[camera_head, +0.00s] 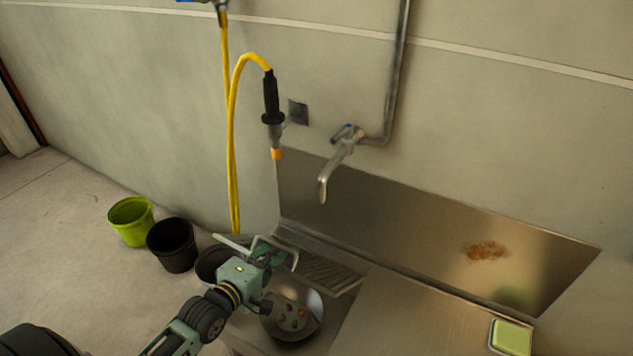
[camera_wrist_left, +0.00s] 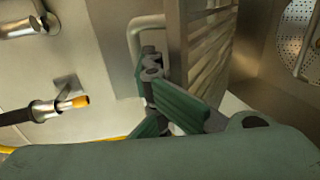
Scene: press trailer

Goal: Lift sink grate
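The slatted metal sink grate (camera_head: 328,270) lies at the left end of the steel sink unit, against the wall side. Its pale looped handle (camera_head: 285,248) rises at its left end. In the left wrist view the grate (camera_wrist_left: 208,55) is seen close up, with the handle (camera_wrist_left: 133,38) beside it. My left gripper (camera_head: 268,252) is at this handle. In the left wrist view its fingertips (camera_wrist_left: 151,75) are close together around the handle bar. The gripper partly hides the grate's left end. My right gripper is not in view.
A round strainer (camera_head: 282,327) with vegetable pieces sits in the basin just in front of the grate. A tap (camera_head: 335,165) and a hanging yellow hose (camera_head: 233,130) are above. Buckets (camera_head: 172,246) stand on the floor at left. The steel counter (camera_head: 410,315) is mostly clear.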

